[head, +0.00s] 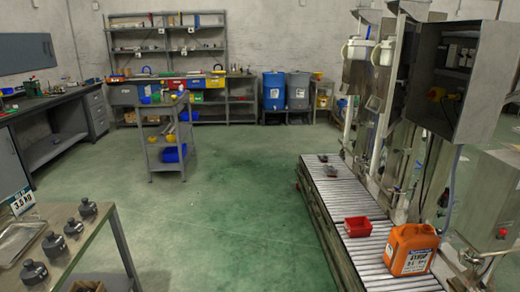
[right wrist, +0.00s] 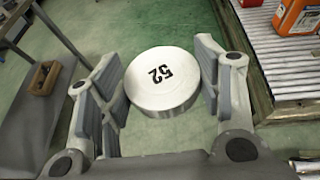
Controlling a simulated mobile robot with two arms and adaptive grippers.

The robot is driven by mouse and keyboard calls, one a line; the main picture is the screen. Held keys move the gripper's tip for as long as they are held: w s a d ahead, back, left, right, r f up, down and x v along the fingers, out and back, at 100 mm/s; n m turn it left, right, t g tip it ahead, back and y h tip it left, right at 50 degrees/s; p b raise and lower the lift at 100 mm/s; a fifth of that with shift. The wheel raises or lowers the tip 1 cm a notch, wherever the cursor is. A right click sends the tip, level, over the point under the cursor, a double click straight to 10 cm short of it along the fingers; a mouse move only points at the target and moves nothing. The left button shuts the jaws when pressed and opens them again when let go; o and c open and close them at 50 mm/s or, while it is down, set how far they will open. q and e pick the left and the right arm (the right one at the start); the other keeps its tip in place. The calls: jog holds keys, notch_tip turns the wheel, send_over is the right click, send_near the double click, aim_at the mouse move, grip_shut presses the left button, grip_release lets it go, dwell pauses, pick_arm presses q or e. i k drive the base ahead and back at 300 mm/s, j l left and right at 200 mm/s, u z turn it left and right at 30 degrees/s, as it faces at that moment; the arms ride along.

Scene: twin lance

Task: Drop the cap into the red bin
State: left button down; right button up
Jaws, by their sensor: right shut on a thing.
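The cap (right wrist: 162,82) is a round, pale metallic disc marked "52", seen in the right wrist view. My right gripper (right wrist: 163,85) is shut on it, with a grey finger pad on either side and the marked face toward the camera. The red bin (head: 358,227) is a small open tray on the roller conveyor (head: 345,195) in the head view, left of an orange canister. Neither gripper shows in the head view. My left gripper is in no view.
The orange canister (head: 411,250) stands on the conveyor; it also shows in the right wrist view (right wrist: 297,16). Dark objects (head: 326,165) lie farther along the rollers. Machinery (head: 400,110) rises behind the conveyor. A bench with several dark weights (head: 72,228) is at left. Green floor between is clear.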

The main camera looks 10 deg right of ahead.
aim_at(358, 236)
jog(key=i, duration=1.45)
jog(key=i+z, duration=0.4)
jog(key=i+j+z, duration=0.1)
jog(key=i+z, duration=0.35)
jog(key=i+j+z, duration=0.5)
jog(key=i+z, duration=0.2)
jog(key=z, duration=0.15)
jog(key=i+j+z, duration=0.25)
jog(key=z, duration=0.2)
jog(key=i+j+z, duration=0.4)
jog(key=k+l, duration=0.1)
